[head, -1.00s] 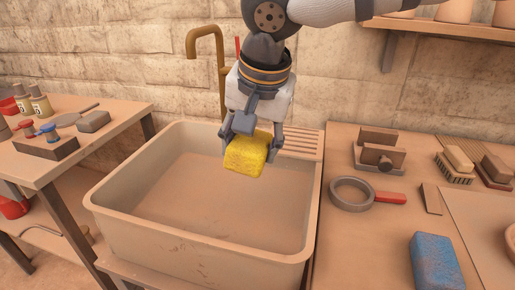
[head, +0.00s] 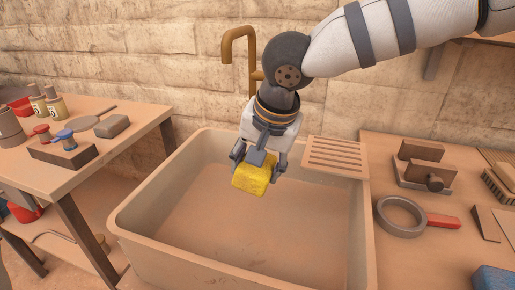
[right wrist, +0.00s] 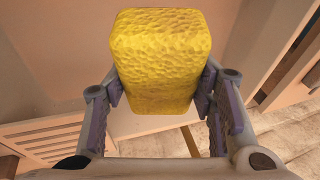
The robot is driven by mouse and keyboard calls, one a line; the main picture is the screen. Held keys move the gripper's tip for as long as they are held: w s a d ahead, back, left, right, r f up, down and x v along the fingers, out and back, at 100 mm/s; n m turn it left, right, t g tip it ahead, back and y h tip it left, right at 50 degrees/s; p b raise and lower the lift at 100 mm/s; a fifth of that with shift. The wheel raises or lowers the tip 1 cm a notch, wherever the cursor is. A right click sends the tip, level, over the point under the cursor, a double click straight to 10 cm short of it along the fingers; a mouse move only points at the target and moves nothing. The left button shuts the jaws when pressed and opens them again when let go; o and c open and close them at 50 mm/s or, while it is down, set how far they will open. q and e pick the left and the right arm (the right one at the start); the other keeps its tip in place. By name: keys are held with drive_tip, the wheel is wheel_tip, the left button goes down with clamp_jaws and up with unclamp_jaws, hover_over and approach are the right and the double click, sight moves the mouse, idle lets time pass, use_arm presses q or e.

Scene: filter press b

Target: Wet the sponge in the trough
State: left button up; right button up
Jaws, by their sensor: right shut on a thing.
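A yellow sponge (head: 251,180) is held by my right gripper (head: 258,166), over the trough. The sponge also shows large in the right wrist view (right wrist: 160,60), pinched between the two fingers of the right gripper (right wrist: 160,98). The trough (head: 140,238) is a wide beige basin with high walls. Its floor (head: 240,226) looks brownish; I cannot tell whether there is water in it. The sponge appears above the floor, inside the rim's outline; its exact height is hard to judge. My left gripper is not in view.
A brass tap (head: 238,42) rises behind the trough, beside my right arm. A slatted board (head: 337,156) lies at its back right corner. The left table (head: 120,122) holds bottles and stamps. The right table holds a ring-shaped magnifier-like tool (head: 400,217) and a blue block (head: 494,279).

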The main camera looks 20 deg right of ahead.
drive_tip(key=shift+f, duration=2.95)
drive_tip(key=shift+r, duration=5.1)
drive_tip(key=shift+r, duration=1.95)
